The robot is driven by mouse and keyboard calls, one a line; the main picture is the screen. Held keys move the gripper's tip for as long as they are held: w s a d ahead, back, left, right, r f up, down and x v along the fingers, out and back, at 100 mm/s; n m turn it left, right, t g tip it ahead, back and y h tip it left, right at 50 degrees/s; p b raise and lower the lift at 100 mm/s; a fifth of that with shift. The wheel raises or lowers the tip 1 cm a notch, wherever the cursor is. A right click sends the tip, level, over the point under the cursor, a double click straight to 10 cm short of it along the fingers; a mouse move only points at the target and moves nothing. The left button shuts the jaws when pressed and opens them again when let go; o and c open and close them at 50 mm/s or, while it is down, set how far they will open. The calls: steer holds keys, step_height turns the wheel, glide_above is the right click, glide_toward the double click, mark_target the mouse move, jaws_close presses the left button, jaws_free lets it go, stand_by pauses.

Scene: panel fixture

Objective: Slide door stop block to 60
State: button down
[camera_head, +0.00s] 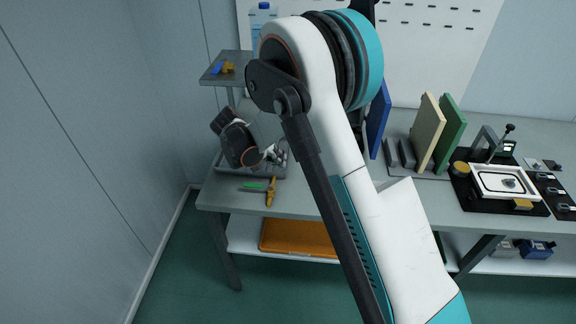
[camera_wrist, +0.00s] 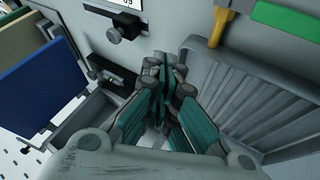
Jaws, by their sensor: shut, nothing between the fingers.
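I cannot tell for certain that this is the door stop block. My gripper (camera_wrist: 163,85) is shut and empty, its teal-padded fingers together, apart from the knob in the picture. In the head view my gripper (camera_head: 272,154) is low over the left of the bench, and the block cannot be made out.
A blue panel (camera_wrist: 45,90) stands at left. In the head view, upright panels (camera_head: 427,132) and a black-based fixture (camera_head: 500,205) stand to the right.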

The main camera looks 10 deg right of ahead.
steer(key=b+x, duration=0.2)
steer(key=x, duration=0.6)
steer(key=shift+f, duration=0.2)
steer(key=d, duration=0.1)
steer(key=d+b, duration=0.1)
steer(key=d, duration=0.1)
steer(key=shift+s+d+f, duration=0.15)
steer(key=shift+s+f, duration=0.1)
steer(key=shift+s, duration=0.15)
steer(key=shift+s+d+r+b, duration=0.15)
steer(key=shift+d+b, duration=0.2)
steer(key=shift+d, duration=0.2)
steer(key=shift+s+d, duration=0.15)
steer(key=shift+d, duration=0.4)
